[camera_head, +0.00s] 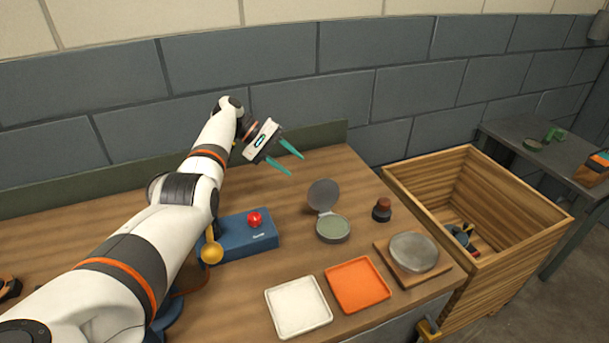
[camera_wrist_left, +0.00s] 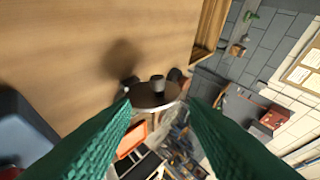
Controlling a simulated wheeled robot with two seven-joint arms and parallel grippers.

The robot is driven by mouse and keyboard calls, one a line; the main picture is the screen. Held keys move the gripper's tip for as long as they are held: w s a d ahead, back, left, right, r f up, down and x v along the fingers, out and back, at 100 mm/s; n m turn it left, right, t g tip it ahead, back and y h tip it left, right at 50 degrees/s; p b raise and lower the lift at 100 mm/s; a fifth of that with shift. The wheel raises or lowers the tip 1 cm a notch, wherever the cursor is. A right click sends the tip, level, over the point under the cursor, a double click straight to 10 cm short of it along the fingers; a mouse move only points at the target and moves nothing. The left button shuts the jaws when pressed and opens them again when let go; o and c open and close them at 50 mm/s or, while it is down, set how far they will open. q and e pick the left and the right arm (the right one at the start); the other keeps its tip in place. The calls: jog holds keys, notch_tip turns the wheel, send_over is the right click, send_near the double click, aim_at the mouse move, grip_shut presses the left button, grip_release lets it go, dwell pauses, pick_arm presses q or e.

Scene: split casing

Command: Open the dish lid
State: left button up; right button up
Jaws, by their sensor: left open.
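A small round grey dish (camera_head: 332,228) with a pale green inside stands on the wooden table. Its round grey lid (camera_head: 323,195) stands raised at the back of the dish, hinged up and leaning back, so the inside shows. My left gripper (camera_head: 296,165) is open and empty, above the table behind the lid and apart from it. In the left wrist view a dark round shape (camera_wrist_left: 150,95) shows between the green fingers, probably the lid. My right gripper is not in view.
A blue box with a red button (camera_head: 255,219) stands left of the dish. A white tray (camera_head: 298,307) and an orange tray (camera_head: 357,286) lie in front. A dark brown-topped stopper (camera_head: 382,209) and a grey stone-like lump (camera_head: 413,252) on a board are right, beside a wooden crate (camera_head: 515,243).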

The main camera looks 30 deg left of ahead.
pick_arm(q)
jog(key=shift+v, duration=1.35)
